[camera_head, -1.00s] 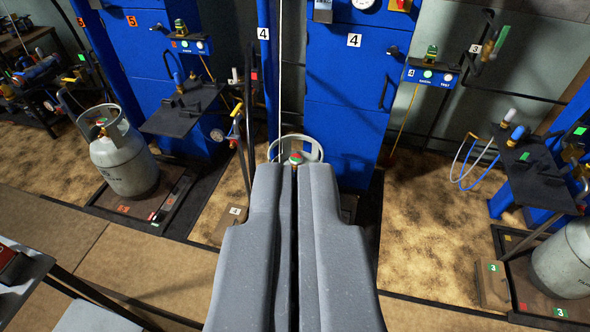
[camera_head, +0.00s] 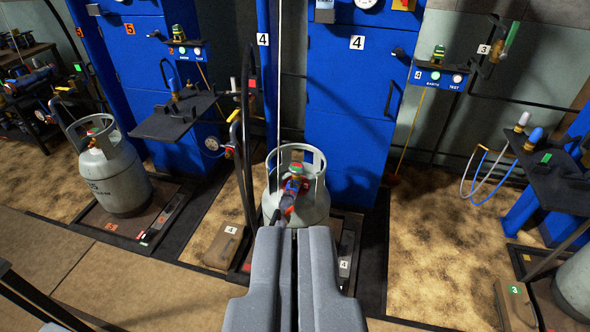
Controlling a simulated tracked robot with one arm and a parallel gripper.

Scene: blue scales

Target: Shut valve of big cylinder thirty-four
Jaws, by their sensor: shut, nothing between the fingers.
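A grey gas cylinder (camera_head: 318,210) stands in the middle at the station marked 4. No number shows on its visible side. Its valve (camera_head: 296,170), with a red and green top, sits inside the collar ring. A red and blue fitting with a dark hose (camera_head: 288,198) is at the valve, on the near side. My gripper (camera_head: 297,232) is shut and empty. Its tips are in front of the cylinder, below the valve in the picture, and they hide the cylinder's lower part. I cannot tell whether they touch the fitting or hose.
Another grey cylinder (camera_head: 118,180) stands on a scale at the left, and part of a third (camera_head: 575,285) shows at the lower right. A blue cabinet (camera_head: 350,130) stands behind the middle cylinder. Dark shelves (camera_head: 175,115) and (camera_head: 550,175) stick out on both sides.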

